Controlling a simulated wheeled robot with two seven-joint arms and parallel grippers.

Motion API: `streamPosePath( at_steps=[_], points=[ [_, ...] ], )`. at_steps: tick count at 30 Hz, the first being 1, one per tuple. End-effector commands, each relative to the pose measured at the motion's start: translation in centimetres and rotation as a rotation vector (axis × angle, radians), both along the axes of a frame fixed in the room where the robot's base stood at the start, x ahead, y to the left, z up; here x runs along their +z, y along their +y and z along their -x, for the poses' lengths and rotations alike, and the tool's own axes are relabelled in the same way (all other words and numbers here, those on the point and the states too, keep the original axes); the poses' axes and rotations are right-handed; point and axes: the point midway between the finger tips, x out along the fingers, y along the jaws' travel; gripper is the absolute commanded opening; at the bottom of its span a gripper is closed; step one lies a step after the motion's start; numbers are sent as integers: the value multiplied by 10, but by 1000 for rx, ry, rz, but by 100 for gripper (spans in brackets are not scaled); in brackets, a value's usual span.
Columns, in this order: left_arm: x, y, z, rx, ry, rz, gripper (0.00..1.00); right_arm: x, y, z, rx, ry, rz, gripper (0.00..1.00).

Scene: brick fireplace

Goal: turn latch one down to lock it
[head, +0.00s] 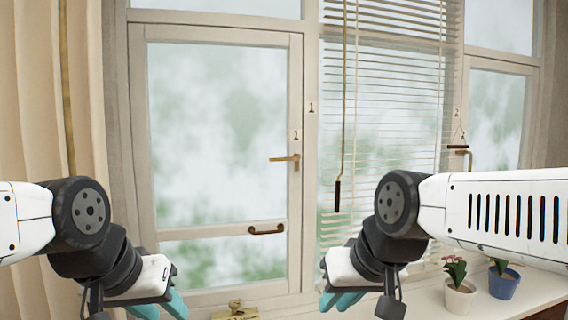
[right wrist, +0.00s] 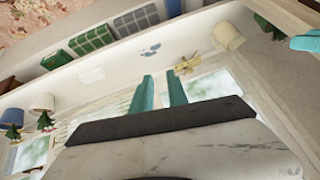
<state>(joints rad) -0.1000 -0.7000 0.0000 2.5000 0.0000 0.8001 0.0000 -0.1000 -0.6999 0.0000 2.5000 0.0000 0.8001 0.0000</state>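Latch one (head: 287,160) is a brass handle on the right frame of the left window, below a "1" label. Its lever lies level and points left. My left gripper (head: 162,308) is low at the left, below and well apart from the latch, with its teal fingers spread and empty. My right gripper (head: 338,301) is low, right of and below the latch. The right wrist view shows its two teal fingers (right wrist: 159,76) apart with nothing between them. Neither gripper touches the latch.
A brown pull handle (head: 266,230) sits on the window's lower rail. A cord with a dark end (head: 337,195) hangs before the blinds (head: 390,110). A second latch (head: 459,148) is at the right. White (head: 460,298) and blue (head: 504,284) flowerpots stand on the sill.

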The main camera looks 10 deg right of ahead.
Motion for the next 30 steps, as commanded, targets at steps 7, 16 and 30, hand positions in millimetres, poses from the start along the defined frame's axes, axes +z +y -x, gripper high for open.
streamPosePath(
  at_steps=[7, 16, 30],
  points=[
    [0, 0, 0, 0, 0, 0, 36, 3, 4, -5, -6, 23, -31, 33],
    [0, 0, 0, 0, 0, 0, 36, 50, 54, -93, -28, 222, -494, 33],
    [0, 0, 0, 0, 0, 0, 36, 160, -19, -325, -16, -69, -1342, 33]
  ],
)
